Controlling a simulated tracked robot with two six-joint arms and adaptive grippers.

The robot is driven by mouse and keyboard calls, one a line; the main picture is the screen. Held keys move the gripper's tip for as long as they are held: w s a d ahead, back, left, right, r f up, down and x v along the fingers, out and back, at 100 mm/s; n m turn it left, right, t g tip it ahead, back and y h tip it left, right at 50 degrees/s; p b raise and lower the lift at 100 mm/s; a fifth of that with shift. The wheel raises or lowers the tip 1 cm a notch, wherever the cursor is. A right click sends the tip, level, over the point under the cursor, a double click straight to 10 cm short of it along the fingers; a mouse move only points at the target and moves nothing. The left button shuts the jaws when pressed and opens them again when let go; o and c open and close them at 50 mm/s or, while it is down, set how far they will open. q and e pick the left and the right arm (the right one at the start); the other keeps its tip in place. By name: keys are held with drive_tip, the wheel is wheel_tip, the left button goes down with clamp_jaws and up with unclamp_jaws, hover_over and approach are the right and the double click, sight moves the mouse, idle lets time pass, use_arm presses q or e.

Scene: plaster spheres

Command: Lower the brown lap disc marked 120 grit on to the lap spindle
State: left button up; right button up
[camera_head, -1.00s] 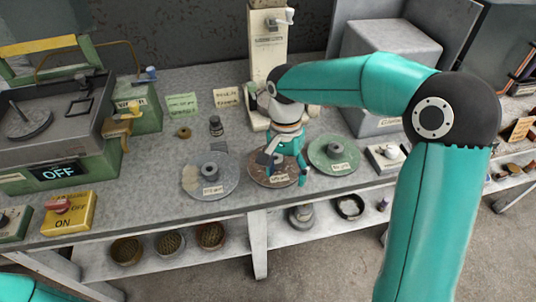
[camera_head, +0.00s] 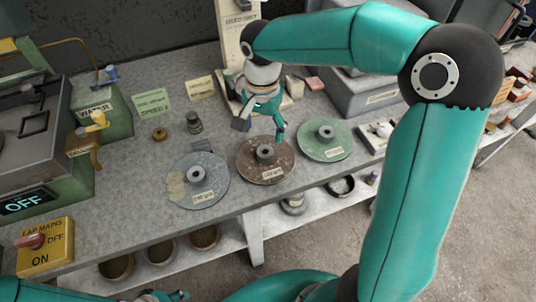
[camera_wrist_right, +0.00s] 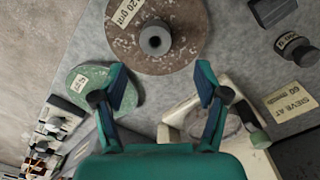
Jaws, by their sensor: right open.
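The brown lap disc (camera_head: 248,164) lies flat on the bench, between a grey and a green disc. Its 120 grit label and grey hub show in the wrist view (camera_wrist_right: 190,45). My right gripper (camera_head: 260,130) is open and empty, above the back part of the brown disc. In the wrist view its fingers (camera_wrist_right: 161,80) are spread apart, with the hub beyond them. The lap machine's pan (camera_head: 32,122) is cut off at the left edge, and I cannot make out the spindle. What seems my left gripper (camera_head: 172,296) barely shows at the bottom edge.
The grey disc (camera_head: 212,181) and green disc (camera_head: 325,150) flank the brown one closely. A pale upright machine (camera_head: 236,30) stands behind. The yellow mains box (camera_head: 45,248) is front left.

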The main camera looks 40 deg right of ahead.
sight(266, 153)
wheel_tip(266, 153, down, 4)
drive_tip(key=shift+s+r, duration=0.15)
drive_tip(key=shift+r, duration=0.05)
drive_tip(key=shift+s+f+p, duration=0.2)
drive_tip(key=shift+f, duration=1.05)
drive_tip(key=shift+s+f+p, duration=0.2)
drive_tip(key=shift+f, duration=1.05)
clamp_jaws()
